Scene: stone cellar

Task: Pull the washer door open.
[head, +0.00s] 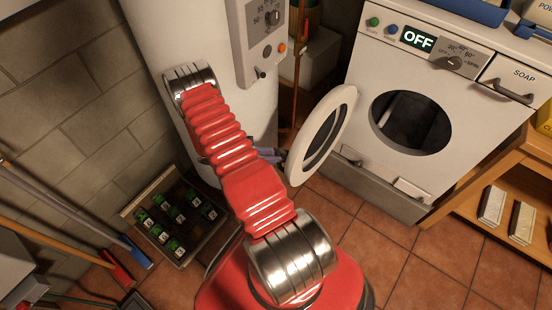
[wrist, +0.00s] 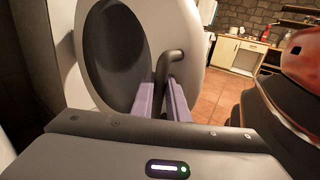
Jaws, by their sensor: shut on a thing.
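The washer (head: 372,75) stands at the right in the head view, with OFF on its display. Its round white door (head: 346,104) stands swung out to the left, well clear of the dark drum opening (head: 410,122). My gripper (head: 280,155) is on the door's left side, partly hidden by my red arm. In the wrist view the door (wrist: 187,32) fills the upper middle, with its dark glass at left. My gripper's two purple-grey fingers (wrist: 163,98) are shut on the dark bent handle (wrist: 172,58) near the door's edge.
A white boiler (head: 180,35) stands close behind my arm. A crate of small bottles (head: 178,257) is on the floor at left, near brooms (head: 70,215). A wooden shelf (head: 465,205) stands right of the washer. Tiled floor before the washer is clear.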

